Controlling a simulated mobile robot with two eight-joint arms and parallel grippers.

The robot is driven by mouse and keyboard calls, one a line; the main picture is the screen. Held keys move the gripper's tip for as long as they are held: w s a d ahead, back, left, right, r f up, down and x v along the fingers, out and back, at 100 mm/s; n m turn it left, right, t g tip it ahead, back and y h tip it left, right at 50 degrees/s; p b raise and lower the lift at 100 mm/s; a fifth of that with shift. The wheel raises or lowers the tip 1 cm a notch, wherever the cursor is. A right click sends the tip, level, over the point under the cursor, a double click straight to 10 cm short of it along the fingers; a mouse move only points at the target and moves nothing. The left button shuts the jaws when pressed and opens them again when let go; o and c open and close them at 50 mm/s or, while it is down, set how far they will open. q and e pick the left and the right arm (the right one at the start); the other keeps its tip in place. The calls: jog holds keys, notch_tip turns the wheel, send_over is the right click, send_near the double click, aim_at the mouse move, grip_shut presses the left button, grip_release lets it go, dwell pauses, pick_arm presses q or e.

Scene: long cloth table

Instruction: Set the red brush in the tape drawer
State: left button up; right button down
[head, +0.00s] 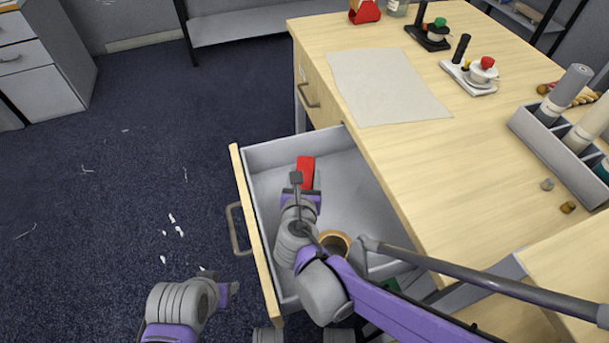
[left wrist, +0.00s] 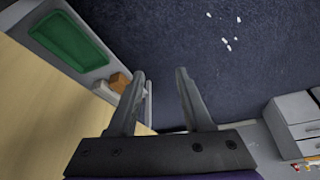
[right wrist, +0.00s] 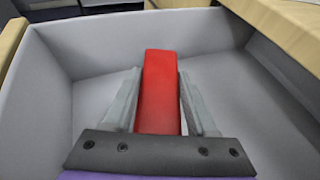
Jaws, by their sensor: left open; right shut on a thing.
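The red brush (head: 306,168) is a red block held in my right gripper (head: 303,190), inside the open tape drawer (head: 345,190). In the right wrist view the red brush (right wrist: 161,92) stands between the two fingers of my right gripper (right wrist: 163,105), which are shut on it, with grey drawer walls around. I cannot tell whether the brush touches the drawer floor. A tape roll (head: 335,242) lies in the drawer, partly hidden by my right arm. My left gripper (head: 232,290) is outside the drawer, left of its wooden front. In the left wrist view its fingers (left wrist: 160,95) are open and empty.
The drawer's handle (head: 236,228) faces left over dark carpet. The tabletop holds a grey cloth (head: 385,85), stands with coloured knobs (head: 470,75) and a grey rack (head: 560,145) of rolls. A green tray (left wrist: 72,42) shows in the left wrist view.

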jog(key=shift+f+b, duration=0.4)
jog(key=shift+f, duration=0.2)
jog(key=shift+c, duration=1)
grip_release()
jog(key=shift+r, duration=0.25)
jog(key=shift+r+p, duration=0.5)
jog(key=p+v, duration=0.3)
jog(key=v, duration=0.9)
jog(key=shift+f, duration=0.15)
